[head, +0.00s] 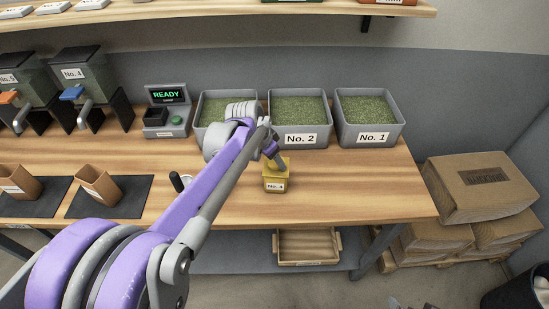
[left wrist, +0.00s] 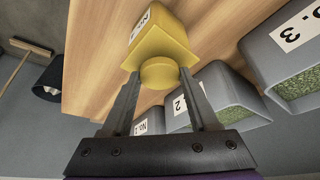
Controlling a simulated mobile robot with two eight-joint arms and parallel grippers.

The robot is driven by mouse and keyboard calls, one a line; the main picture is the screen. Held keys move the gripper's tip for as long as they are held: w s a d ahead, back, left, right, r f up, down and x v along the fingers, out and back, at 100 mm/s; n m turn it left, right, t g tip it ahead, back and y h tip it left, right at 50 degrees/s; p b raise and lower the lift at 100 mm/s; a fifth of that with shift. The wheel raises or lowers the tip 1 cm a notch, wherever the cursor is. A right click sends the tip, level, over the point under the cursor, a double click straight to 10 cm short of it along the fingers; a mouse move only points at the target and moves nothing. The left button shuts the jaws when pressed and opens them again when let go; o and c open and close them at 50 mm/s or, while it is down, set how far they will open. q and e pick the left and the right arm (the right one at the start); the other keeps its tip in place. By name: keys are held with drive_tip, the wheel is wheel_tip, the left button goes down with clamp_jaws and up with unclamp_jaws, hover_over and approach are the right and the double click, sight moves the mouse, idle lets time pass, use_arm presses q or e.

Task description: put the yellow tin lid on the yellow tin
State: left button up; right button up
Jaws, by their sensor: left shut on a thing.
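The yellow tin (head: 275,184) stands upright near the front edge of the wooden counter, its label reading "No. 4". The yellow tin lid (head: 284,164) is at the top of the tin, its flat plate over the opening. In the left wrist view the lid (left wrist: 160,52) lies against the tin (left wrist: 153,20), its round knob towards me. I cannot tell if a thin gap remains between them. My left gripper (left wrist: 160,76) is shut on the lid's knob, one finger on each side. In the head view this gripper (head: 278,157) is above the tin. My right gripper is not in view.
Grey bins, including No. 2 (head: 300,119) and No. 1 (head: 369,117), stand behind the tin. A scale reading "READY" (head: 166,111) stands left, with brown cups (head: 98,184) on dark mats (head: 128,199) further left. The counter right of the tin is clear.

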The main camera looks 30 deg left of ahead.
use_arm(q)
drive_tip(key=shift+f, duration=0.2)
idle(0.4)
drive_tip(key=o, duration=1.4)
drive_tip(key=v, duration=1.1)
drive_tip(key=shift+f, duration=0.1)
drive_tip(key=s+d+f+n, duration=0.1)
drive_tip(key=s+d+f, duration=0.3)
drive_tip(key=s, duration=0.1)
drive_tip(key=s+d+f+n+t+y, duration=0.1)
drive_tip(key=s+d+f, duration=0.3)
drive_tip(key=s, duration=0.1)
drive_tip(key=s+d+f+n, duration=0.1)
drive_tip(key=s+d+f, duration=0.2)
drive_tip(key=s+f, duration=0.1)
drive_tip(key=shift+s+d+f+n, duration=0.15)
drive_tip(key=shift+s+d+n, duration=0.05)
drive_tip(key=shift+s, duration=0.25)
drive_tip(key=shift+s+d+f+n, duration=0.2)
drive_tip(key=shift+s, duration=0.25)
